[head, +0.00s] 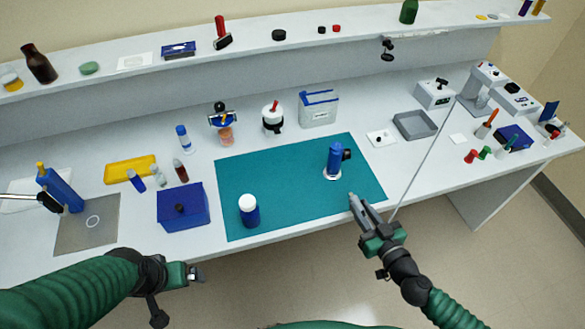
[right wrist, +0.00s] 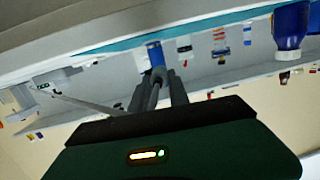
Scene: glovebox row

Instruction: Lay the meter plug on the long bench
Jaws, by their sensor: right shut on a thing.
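My right gripper (head: 354,200) is shut, its grey fingers pointing up and left at the front edge of the long bench (head: 420,178), by the teal mat's right front corner. The fingers also show in the right wrist view (right wrist: 166,88). A thin grey cable (head: 425,158) runs straight from this gripper to a grey stand at the bench's right part; it also shows in the wrist view (right wrist: 85,103). The meter plug at its end is mostly hidden by the gripper. My left gripper (head: 196,273) hangs in front of the bench, away from everything; its jaw gap is unclear.
The teal mat (head: 290,185) bears a blue torch-like tool (head: 335,160) and a white-capped blue bottle (head: 249,212). A blue box (head: 182,207) stands left. A grey tray (head: 416,125) and grey stand (head: 476,98) are behind right. Bare bench lies right of the mat.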

